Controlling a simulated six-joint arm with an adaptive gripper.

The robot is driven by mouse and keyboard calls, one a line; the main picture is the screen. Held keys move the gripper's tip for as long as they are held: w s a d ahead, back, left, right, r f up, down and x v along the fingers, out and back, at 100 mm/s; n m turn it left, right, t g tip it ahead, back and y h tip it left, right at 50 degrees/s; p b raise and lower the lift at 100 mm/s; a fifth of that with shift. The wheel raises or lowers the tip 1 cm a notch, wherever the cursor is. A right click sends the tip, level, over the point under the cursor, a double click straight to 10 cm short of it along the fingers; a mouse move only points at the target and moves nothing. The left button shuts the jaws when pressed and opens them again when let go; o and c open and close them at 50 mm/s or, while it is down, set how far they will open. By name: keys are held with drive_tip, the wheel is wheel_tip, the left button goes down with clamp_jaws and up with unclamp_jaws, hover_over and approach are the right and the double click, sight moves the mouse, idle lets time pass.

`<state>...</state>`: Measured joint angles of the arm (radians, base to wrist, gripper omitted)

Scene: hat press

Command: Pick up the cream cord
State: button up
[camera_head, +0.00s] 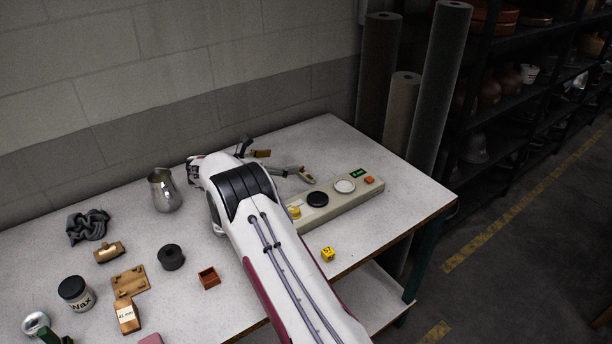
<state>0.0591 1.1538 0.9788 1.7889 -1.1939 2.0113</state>
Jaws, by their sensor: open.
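I cannot make out the cream cord; my arm covers part of the table and may hide it. My gripper (243,147) is at the far end of my white arm, over the back middle of the table. Only small dark parts of it show past the arm, and it is open. I cannot see what lies between its fingers.
A metal pitcher (164,190) stands left of my arm. A control box (330,205) with buttons and a yellow cube (327,254) are right.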

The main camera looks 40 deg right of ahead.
sight(302, 174)
drive_tip(key=s+f, duration=0.1)
drive_tip(key=s+f+m+g, duration=0.1)
drive_tip(key=f, duration=0.1)
drive_tip(key=shift+d+m, duration=0.15)
drive_tip(key=shift+m, duration=0.15)
drive_tip(key=shift+d+f, duration=0.1)
drive_tip(key=shift+x, duration=1.2)
drive_tip(key=shift+f, duration=0.1)
drive_tip(key=shift+f+x, duration=0.2)
drive_tip(key=shift+x, duration=0.75)
drive_tip(key=shift+f+x, duration=0.2)
drive_tip(key=shift+x, duration=0.75)
drive_tip(key=shift+d+f, duration=0.25)
drive_tip(key=shift+d, duration=0.2)
